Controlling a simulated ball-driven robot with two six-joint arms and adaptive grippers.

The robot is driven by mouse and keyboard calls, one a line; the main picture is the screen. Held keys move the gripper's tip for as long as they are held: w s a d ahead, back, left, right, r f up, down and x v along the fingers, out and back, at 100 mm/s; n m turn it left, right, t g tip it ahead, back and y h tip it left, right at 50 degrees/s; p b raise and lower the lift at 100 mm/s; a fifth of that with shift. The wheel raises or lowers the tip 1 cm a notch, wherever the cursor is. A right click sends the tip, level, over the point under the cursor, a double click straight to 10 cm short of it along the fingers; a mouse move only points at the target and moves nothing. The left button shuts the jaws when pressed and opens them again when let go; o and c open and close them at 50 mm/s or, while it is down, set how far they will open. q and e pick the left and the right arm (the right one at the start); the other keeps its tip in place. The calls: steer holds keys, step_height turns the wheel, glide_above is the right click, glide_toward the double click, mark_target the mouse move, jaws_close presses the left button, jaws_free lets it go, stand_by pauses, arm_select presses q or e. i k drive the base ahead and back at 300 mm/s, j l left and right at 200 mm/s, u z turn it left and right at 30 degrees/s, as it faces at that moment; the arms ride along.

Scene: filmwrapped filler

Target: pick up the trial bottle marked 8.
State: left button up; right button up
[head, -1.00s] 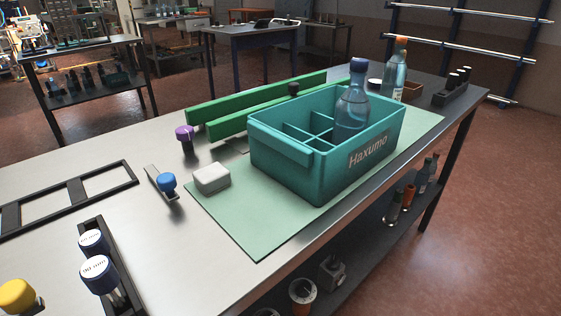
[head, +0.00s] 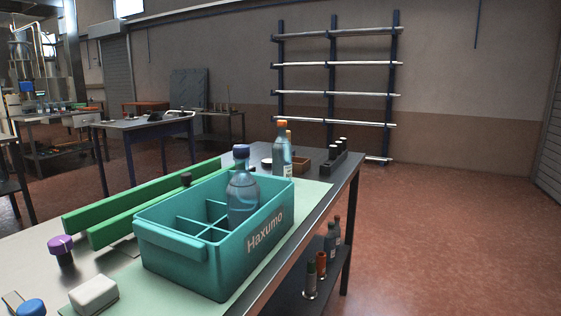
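In the head view a clear bottle with a blue cap (head: 242,195) stands in a compartment of the teal crate (head: 185,262) lettered "Haxumo". Another clear bottle with an orange cap and a pale label (head: 282,152) stands on the table behind the crate. I cannot read an 8 on either bottle. The crate hides the lower part of the blue-capped bottle. Neither of my grippers is in view.
Two green rails (head: 140,198) lie along the crate's left side. A purple-capped item (head: 61,248) and a white block (head: 93,295) are at the near left. A dark rack (head: 335,155) stands at the table's far end. Open floor (head: 440,230) lies to the right.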

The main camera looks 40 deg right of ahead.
mark_target(282, 148)
steer(key=i+l, duration=0.1)
steer(key=l, duration=0.4)
steer(key=i+l+u, duration=0.15)
steer(key=l, duration=0.35)
steer(key=i+l, duration=0.1)
steer(key=l, duration=0.45)
